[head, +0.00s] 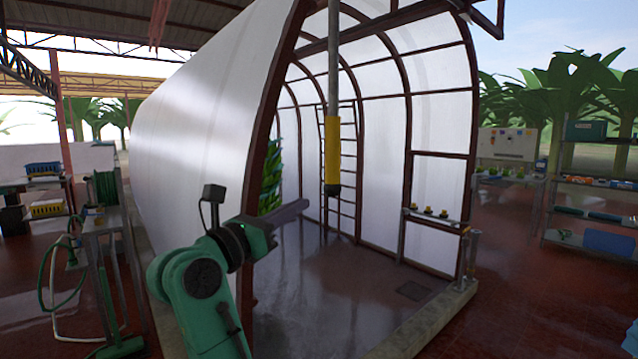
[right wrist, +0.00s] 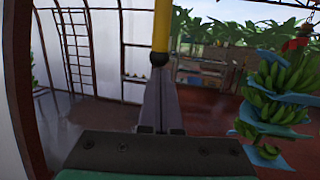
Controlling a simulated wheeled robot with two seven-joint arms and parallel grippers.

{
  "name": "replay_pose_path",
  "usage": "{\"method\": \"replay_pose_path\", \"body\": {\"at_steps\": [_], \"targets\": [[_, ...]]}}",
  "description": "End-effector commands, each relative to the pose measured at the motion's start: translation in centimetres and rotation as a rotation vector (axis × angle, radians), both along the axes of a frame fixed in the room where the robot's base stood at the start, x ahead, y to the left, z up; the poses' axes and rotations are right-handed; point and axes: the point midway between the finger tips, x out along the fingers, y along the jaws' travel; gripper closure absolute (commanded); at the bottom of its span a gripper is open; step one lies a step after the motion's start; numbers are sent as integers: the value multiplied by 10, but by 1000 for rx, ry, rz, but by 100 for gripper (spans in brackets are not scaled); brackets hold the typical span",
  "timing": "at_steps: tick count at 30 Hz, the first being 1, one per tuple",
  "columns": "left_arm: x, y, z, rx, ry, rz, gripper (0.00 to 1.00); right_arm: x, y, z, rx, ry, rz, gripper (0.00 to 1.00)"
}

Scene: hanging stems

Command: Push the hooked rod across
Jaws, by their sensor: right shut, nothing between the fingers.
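The rod hangs upright in the head view, with a grey upper shaft, a yellow sleeve (head: 332,150) and a dark lower end. No hook can be made out on it. My right gripper (head: 304,204) is shut and empty, its fingers pointing right, just left of and slightly below the rod's lower end in the picture. In the right wrist view the yellow sleeve (right wrist: 162,28) and its black end stand right beyond the shut fingertips (right wrist: 159,88). Whether they touch I cannot tell. My left gripper is not in view.
An arched tunnel with white sheeting (head: 200,110) and brown ribs surrounds the rod. A ladder (head: 347,160) stands at the back. A green banana bunch with blue sheets (right wrist: 275,100) hangs at right in the wrist view. The floor (head: 330,280) below is clear.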

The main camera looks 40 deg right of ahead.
Motion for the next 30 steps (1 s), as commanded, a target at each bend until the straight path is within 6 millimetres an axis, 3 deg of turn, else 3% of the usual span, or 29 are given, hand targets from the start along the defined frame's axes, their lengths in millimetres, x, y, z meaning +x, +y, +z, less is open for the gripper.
{"method": "replay_pose_path", "body": {"at_steps": [1,6,10,24,26,30], "targets": [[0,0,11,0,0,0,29,1,-12,8,-1,1,-4,100],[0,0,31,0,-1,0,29,7,-46,16,-2,2,-5,100],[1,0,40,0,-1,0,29,11,-62,17,-2,1,-2,100],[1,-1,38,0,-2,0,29,12,-71,13,0,1,-1,100],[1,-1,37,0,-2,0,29,12,-79,12,0,1,-2,100],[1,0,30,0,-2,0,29,11,-111,11,1,1,-4,100]]}}
